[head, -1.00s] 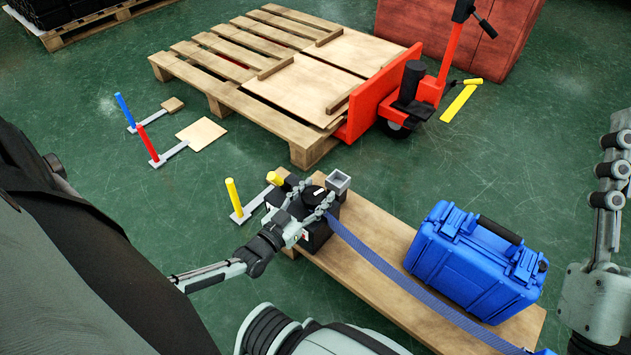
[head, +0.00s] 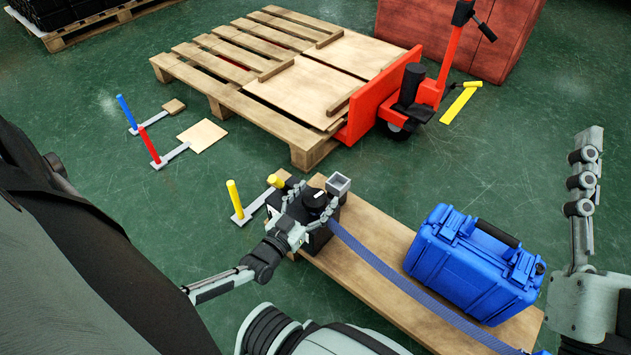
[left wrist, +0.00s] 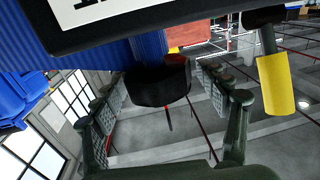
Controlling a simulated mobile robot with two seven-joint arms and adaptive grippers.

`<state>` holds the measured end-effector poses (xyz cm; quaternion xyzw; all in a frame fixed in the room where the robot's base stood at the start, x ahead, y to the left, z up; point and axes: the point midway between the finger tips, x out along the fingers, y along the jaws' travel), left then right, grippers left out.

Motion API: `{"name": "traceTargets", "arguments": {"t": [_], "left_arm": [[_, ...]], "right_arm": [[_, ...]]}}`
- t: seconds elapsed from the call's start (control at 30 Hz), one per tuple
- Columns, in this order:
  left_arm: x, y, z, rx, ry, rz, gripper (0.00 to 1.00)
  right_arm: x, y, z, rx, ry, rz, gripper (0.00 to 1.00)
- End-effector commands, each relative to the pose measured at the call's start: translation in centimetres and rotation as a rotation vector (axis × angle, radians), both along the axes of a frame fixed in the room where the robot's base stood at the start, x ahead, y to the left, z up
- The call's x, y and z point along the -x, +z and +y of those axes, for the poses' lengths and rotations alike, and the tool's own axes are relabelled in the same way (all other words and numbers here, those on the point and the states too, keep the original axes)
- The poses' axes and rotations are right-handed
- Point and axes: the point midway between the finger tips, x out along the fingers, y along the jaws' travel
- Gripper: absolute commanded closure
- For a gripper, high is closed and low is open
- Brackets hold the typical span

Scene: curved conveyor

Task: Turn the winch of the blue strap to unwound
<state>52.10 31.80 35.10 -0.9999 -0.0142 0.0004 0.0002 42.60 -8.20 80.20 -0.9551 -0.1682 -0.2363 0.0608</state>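The blue strap (head: 400,275) runs from the black winch (head: 315,240) over the wooden board to the lower right. The winch has a round black top (head: 314,199) and a small grey square socket (head: 338,184). A yellow-ended handle (head: 275,181) stands at its left. My left gripper (head: 311,209) is at the winch, one finger on each side of the round top. In the left wrist view a black round part (left wrist: 160,86) sits between the spread fingers, with gaps beside it. My right gripper (head: 582,185) is raised at the right edge, seen edge-on.
A blue case (head: 470,265) stands on the wooden board (head: 375,225). Behind are a wooden pallet (head: 215,85) and a red pallet jack (head: 380,95).

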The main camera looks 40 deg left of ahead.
Motion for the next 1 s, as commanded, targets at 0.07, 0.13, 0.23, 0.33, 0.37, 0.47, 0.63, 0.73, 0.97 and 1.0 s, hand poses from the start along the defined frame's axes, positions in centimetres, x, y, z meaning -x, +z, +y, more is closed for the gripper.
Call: {"name": "traceTargets", "arguments": {"t": [0.07, 0.13, 0.23, 0.33, 0.37, 0.47, 0.63, 0.73, 0.97, 1.0], "left_arm": [[0.0, 0.0, 0.0, 0.0, 0.0, 0.0, 0.26], [0.0, 0.0, 0.0, 0.0, 0.0, -0.001, 0.26], [0.1, 0.0, 0.0, 0.0, 0.0, 0.0, 0.26], [0.9, 0.0, 0.0, 0.001, 0.0, 0.001, 0.26], [1.3, -0.1, 0.0, 0.001, 0.0, 0.002, 0.26], [3.2, -0.1, -0.1, 0.0, 0.0, 0.003, 0.26], [7.0, -0.1, -0.2, 0.001, 0.001, 0.003, 0.26], [8.9, -0.1, -0.3, 0.001, 0.0, 0.003, 0.26], [11.6, 0.0, -0.3, 0.0, 0.0, 0.001, 0.26], [11.8, 0.0, -0.3, 0.0, 0.0, 0.0, 0.26]], "right_arm": [[0.0, 0.0, 0.0, 0.0, 0.0, -0.001, 0.6], [0.0, 0.0, 0.0, 0.0, 0.0, -0.001, 0.6], [0.0, 0.0, 0.0, 0.001, 0.0, 0.0, 0.6], [0.0, 0.0, 0.0, 0.001, 0.0, 0.0, 0.6], [0.0, 0.0, 0.0, 0.001, 0.0, 0.0, 0.6], [0.0, 0.0, 0.0, 0.001, 0.0, 0.0, 0.6], [0.0, 0.0, 0.0, 0.001, 0.0, 0.0, 0.6], [0.0, 0.0, 0.0, 0.001, 0.0, 0.0, 0.6], [0.0, 0.0, 0.0, 0.0, 0.0, 0.0, 0.6], [0.0, 0.0, 0.0, 0.0, 0.0, 0.0, 0.6]]}}
